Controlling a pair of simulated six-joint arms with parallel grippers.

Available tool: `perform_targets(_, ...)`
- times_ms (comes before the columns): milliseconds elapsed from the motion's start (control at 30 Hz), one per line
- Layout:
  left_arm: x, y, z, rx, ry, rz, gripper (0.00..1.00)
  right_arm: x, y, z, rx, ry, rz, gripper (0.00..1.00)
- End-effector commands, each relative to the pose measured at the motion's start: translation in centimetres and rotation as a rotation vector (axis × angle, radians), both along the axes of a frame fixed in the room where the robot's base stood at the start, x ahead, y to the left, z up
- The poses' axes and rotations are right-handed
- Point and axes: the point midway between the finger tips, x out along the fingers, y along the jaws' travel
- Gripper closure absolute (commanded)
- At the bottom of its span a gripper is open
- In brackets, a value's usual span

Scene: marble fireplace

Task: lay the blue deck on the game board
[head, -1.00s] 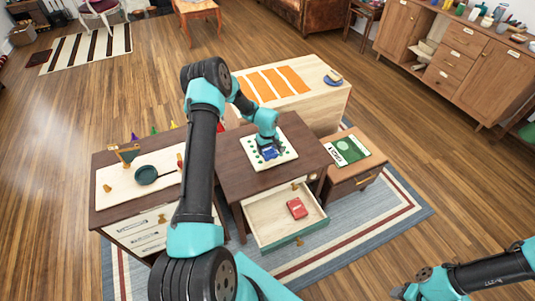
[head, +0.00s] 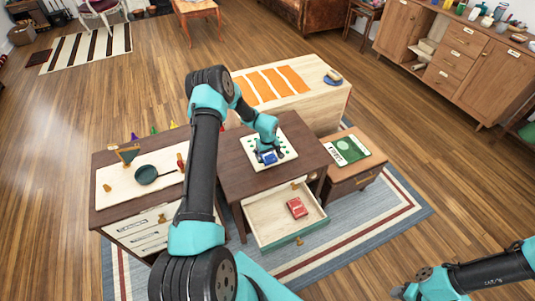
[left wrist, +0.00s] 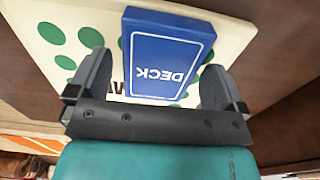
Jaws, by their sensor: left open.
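The blue deck (head: 268,158) is on the white game board (head: 287,154) with green dots, near its front edge. In the left wrist view the deck (left wrist: 165,60) lies flat, its printed side up, over the board (left wrist: 60,14). My left gripper (head: 266,149) is over the deck. In the left wrist view the left gripper (left wrist: 155,62) is open, with one finger on each side of the deck and a gap at the left finger.
The board lies on a dark wooden table (head: 235,180). An open drawer (head: 268,222) below holds a red box (head: 297,208). A side table (head: 362,176) at the right holds a green-and-white item (head: 347,150). A dark pan (head: 146,174) sits at the left.

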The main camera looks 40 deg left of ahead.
Motion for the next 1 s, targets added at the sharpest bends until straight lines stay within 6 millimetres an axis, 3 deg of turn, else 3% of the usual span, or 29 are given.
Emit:
perform_targets(367, 0.1, 0.0, 1.2, 0.001, -0.002, 0.0, 0.03, 0.0, 0.0, 0.0, 0.0, 0.0, 0.0, 0.57)
perform_targets(1000, 0.0, 0.0, 11.5, 0.001, -0.002, 0.0, 0.03, 0.0, 0.0, 0.0, 0.0, 0.0, 0.0, 0.57)
